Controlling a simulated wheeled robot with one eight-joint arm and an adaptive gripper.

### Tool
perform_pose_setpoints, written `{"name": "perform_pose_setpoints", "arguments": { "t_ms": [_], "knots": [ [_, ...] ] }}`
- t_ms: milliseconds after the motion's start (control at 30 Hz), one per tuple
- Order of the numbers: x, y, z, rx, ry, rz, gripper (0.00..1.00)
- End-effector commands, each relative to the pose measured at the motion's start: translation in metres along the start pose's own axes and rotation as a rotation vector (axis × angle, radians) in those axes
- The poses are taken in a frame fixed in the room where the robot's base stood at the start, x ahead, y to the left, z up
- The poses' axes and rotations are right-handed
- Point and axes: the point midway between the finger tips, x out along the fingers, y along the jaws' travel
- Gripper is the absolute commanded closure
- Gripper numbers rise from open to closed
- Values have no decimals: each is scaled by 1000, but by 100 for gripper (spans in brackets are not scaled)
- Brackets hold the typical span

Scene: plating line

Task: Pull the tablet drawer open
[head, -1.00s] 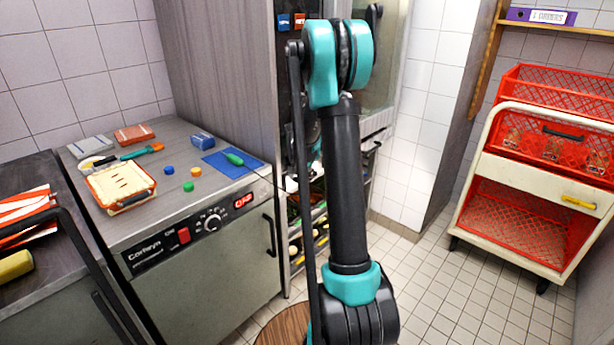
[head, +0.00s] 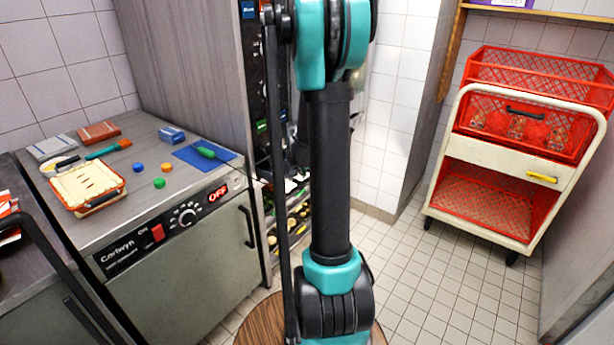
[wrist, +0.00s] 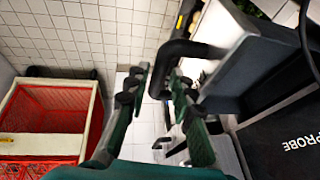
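In the wrist view, my gripper (wrist: 160,78) has its two dark green fingers apart. A thick black bar handle (wrist: 190,50) stands at the gap between the fingertips; whether they touch it is not clear. The handle joins the front of a dark grey box-like part (wrist: 250,50), which looks like the tablet drawer, though no label on it shows. Beside it is a black panel marked PROBE (wrist: 285,140). In the head view my own arm hides the gripper and the handle.
A cream trolley (head: 500,155) with red crates stands at the right; it also shows in the wrist view (wrist: 90,130). A steel unit (head: 190,270) with a worktop holding a pie dish (head: 112,200) stands at the left.

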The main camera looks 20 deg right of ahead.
Motion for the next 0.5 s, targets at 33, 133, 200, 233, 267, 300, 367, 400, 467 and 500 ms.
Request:
{"name": "perform_pose_setpoints", "arguments": {
  "t_ms": [33,133,200,233,267,300,367,400,467,500],
  "knots": [
    [0,0,0,0,0,0,67],
    [0,0,0,0,0,0,64],
    [0,0,0,0,0,0,64],
    [0,0,0,0,0,0,64],
    [0,0,0,0,0,0,64],
    [0,0,0,0,0,0,64],
    [-1,0,0,0,0,0,64],
    [-2,0,0,0,0,0,64],
    [-5,0,0,0,0,0,64],
    [-8,0,0,0,0,0,64]
  ]
}}
